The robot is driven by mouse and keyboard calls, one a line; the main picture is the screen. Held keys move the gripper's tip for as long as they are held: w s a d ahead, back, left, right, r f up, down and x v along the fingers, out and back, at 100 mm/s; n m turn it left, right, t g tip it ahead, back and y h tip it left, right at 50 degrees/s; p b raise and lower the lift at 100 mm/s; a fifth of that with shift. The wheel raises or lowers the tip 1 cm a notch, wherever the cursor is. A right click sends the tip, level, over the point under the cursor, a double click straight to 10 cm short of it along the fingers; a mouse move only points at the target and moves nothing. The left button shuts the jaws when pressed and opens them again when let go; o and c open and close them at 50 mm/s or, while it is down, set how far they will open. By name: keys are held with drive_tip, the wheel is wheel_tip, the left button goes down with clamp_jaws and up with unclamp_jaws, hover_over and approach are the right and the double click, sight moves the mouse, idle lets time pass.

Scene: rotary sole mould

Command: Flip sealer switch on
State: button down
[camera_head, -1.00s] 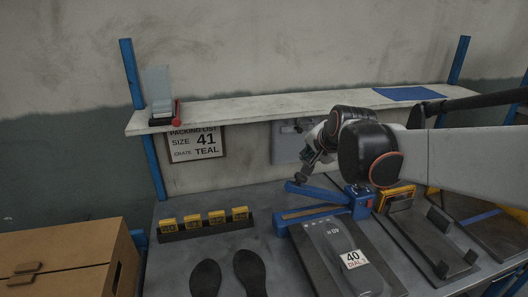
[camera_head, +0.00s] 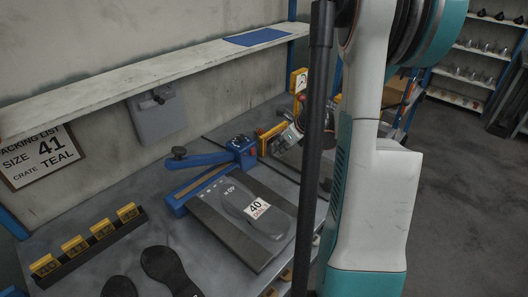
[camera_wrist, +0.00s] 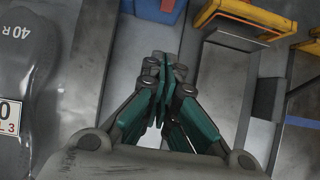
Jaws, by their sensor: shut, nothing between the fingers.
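The blue sealer (camera_head: 183,198) lies on the bench, its blue arm (camera_head: 205,159) raised above the base and ending in a dark knob. A blue box (camera_head: 241,150) with small controls on top stands at its right end; the switch position is too small to tell. Part of a blue block also shows at the top of the wrist view (camera_wrist: 150,8). A grey wall box (camera_head: 157,118) with a black handle hangs behind the sealer. My gripper (camera_wrist: 165,70) has its teal fingers together, empty.
A grey plate with the sole mould marked 40 (camera_head: 250,204) lies in front of the sealer. A yellow-orange frame (camera_wrist: 255,18) is close to my gripper. Black soles (camera_head: 168,268) and a rack of yellow blocks (camera_head: 101,229) are at left. A shelf (camera_head: 150,74) runs above.

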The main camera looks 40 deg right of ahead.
sight(252, 151)
drive_tip(key=shift+w+r+b+x, duration=0.35)
drive_tip(key=shift+b+x, duration=0.3)
drive_tip(key=shift+x, duration=1.45)
drive_tip(key=shift+w+r+b+x, duration=0.15)
drive_tip(key=shift+w+b+x, duration=0.4)
drive_tip(key=shift+x, duration=1.5)
drive_tip(key=shift+w+r+b+x, duration=0.3)
drive_tip(key=shift+b+x, duration=0.45)
drive_tip(key=shift+x, duration=1.35)
drive_tip(key=shift+a+f, duration=0.1)
drive_tip(key=shift+a, duration=0.1)
drive_tip(key=shift+w+f+t+b, duration=0.3)
drive_tip(key=shift+f+t+b, duration=0.25)
drive_tip(key=shift+b, duration=0.45)
drive_tip(key=shift+w+f+b, duration=0.25)
drive_tip(key=shift+f+b, duration=0.15)
drive_tip(key=shift+b, duration=0.15)
drive_tip(key=shift+r, duration=0.25)
